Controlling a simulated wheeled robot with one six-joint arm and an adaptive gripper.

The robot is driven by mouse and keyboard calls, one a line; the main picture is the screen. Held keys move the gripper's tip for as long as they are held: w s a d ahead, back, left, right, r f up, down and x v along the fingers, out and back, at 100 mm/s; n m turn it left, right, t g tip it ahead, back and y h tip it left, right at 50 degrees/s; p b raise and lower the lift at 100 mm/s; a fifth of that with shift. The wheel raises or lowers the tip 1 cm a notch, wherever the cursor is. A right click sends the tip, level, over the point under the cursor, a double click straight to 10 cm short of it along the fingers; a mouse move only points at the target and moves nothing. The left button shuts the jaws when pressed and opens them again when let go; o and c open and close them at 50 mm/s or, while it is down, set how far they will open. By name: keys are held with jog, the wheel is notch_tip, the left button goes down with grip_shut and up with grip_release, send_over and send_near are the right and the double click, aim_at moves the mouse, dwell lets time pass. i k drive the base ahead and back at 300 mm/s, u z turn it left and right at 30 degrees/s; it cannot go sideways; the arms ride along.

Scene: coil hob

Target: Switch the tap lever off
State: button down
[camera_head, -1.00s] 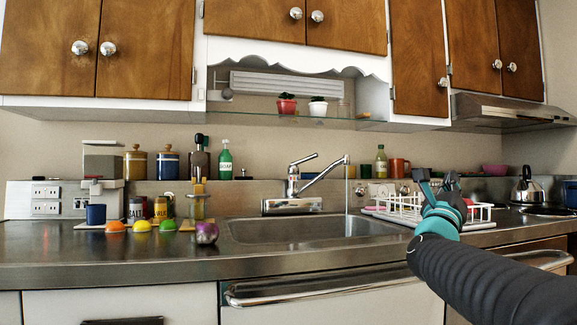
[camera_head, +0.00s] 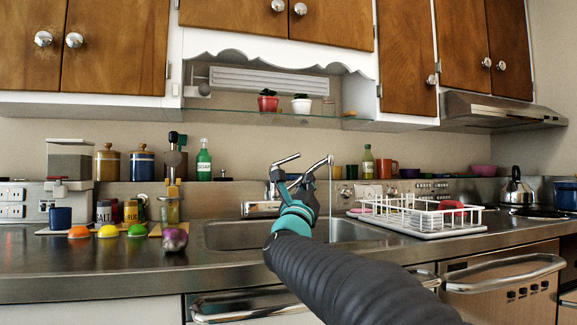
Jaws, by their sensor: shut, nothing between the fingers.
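The chrome tap stands behind the sink, with its base (camera_head: 262,209) partly hidden by my gripper. Its lever (camera_head: 286,160) slants up to the right above the tap body. The spout's tip (camera_head: 328,161) shows to the right of my gripper, and a thin stream of water (camera_head: 330,190) falls from it into the sink (camera_head: 225,236). My gripper (camera_head: 291,183) is shut and empty. In the picture it overlaps the tap body and spout, just below the lever. I cannot tell whether it touches the tap.
A white dish rack (camera_head: 410,222) stands right of the sink. A purple onion-like item (camera_head: 174,240), colored domes and jars stand on the counter to the left. A green soap bottle (camera_head: 204,162) stands on the back ledge. A glass shelf (camera_head: 240,113) with two potted plants hangs above.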

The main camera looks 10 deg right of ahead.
aim_at(298, 155)
jog(key=i, duration=1)
